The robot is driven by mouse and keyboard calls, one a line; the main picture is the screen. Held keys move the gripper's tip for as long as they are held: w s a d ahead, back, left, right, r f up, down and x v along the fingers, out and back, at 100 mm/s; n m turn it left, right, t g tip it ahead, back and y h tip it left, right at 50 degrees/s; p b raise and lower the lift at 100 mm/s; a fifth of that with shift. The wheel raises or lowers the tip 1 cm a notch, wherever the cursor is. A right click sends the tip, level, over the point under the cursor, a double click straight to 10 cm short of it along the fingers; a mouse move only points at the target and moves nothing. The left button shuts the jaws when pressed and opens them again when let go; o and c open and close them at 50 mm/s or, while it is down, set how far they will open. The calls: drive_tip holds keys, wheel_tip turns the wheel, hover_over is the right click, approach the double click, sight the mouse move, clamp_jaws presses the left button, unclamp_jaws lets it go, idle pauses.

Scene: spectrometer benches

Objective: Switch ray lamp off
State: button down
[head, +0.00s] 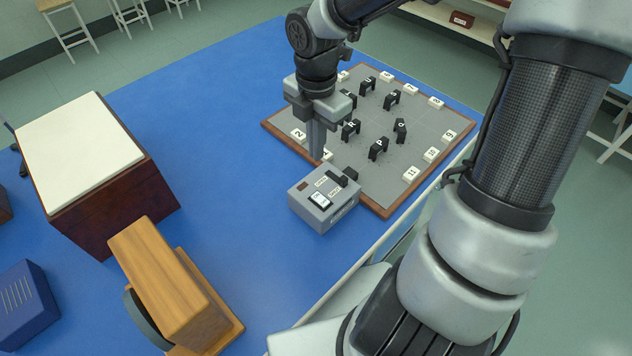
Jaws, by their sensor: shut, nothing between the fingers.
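A small grey control box (325,204) stands on the blue bench top, in front of the pegboard. Its top carries a white rocker switch (320,201), a black knob or lever (349,174), a small brown window and small labels. The labels are too small to read, so I cannot tell which control is the ray lamp's. My gripper (317,156) points down with its fingers together and empty. In the picture its tips are just above the back edge of the box. I cannot tell how high they are or whether they touch anything.
Behind the box lies a grey board (370,130) with a wooden rim, black lettered pieces and white numbered tiles. A wooden block device (165,280), a dark box with a cream top (80,148) and a blue vented box (25,305) stand left. Blue bench between is clear.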

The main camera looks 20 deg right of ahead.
sight(321, 198)
wheel_tip(321, 198, down, 14)
drive_tip(key=b, duration=0.4)
drive_tip(key=shift+b, duration=0.35)
drive_tip(key=shift+f, duration=0.2)
drive_tip(key=shift+r, duration=0.1)
drive_tip(key=shift+s+d+r+p, duration=0.2)
drive_tip(key=shift+s+d+p, duration=0.2)
drive_tip(key=shift+s+p, duration=0.3)
drive_tip(key=shift+w, duration=0.1)
